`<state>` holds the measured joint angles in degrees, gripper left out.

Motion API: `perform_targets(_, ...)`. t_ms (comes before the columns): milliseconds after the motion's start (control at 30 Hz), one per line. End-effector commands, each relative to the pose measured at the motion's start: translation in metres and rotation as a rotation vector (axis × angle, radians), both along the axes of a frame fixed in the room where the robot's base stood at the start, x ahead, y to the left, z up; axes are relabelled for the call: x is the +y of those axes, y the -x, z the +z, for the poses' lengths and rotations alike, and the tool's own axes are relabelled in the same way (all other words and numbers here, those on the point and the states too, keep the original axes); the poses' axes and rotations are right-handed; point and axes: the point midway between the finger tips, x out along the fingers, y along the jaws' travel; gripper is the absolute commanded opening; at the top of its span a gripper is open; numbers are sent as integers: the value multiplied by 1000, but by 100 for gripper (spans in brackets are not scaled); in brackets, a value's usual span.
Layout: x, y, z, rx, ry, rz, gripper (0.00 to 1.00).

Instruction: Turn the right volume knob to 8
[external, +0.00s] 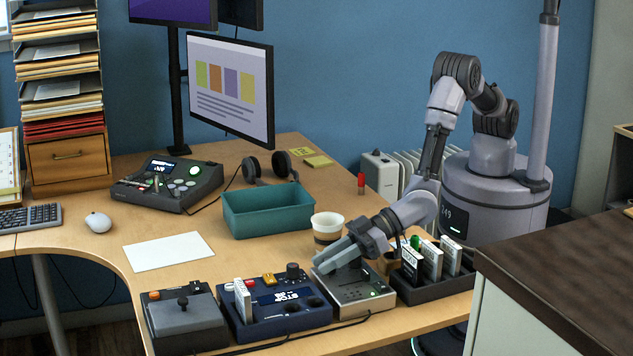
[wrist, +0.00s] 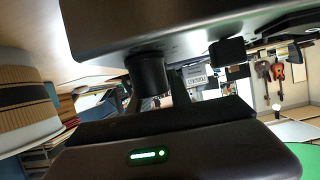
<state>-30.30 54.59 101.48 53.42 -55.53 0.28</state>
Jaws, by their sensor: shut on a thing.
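A grey control box (external: 352,291) with small controls and a green light stands near the front edge of the table in the external view. My gripper (external: 328,264) is low over the back left part of this box, fingers pointing down and left. It is shut on what I take to be the right volume knob; the external view hides that knob behind the fingers. The wrist view is upside down and shows a dark round knob (wrist: 148,73) close in front of my gripper. No scale or pointer on the knob is readable, so its setting cannot be told.
A blue box (external: 283,317) with knobs and a grey-topped box (external: 187,318) stand to the left. A rack of upright cartridges (external: 429,287) is close on the right. A paper cup (external: 327,226) and a teal bin (external: 267,211) stand behind. Free table lies around the white sheet (external: 168,251).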

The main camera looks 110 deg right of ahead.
Motion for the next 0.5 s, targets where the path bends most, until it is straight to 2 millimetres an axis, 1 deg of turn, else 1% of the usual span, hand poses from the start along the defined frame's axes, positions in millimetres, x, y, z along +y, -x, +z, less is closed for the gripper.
perform_targets(233, 0, 0, -1, 1, -1, -85, 0)
perform_targets(500, 0, 1, -1, 2, -1, -110, 0)
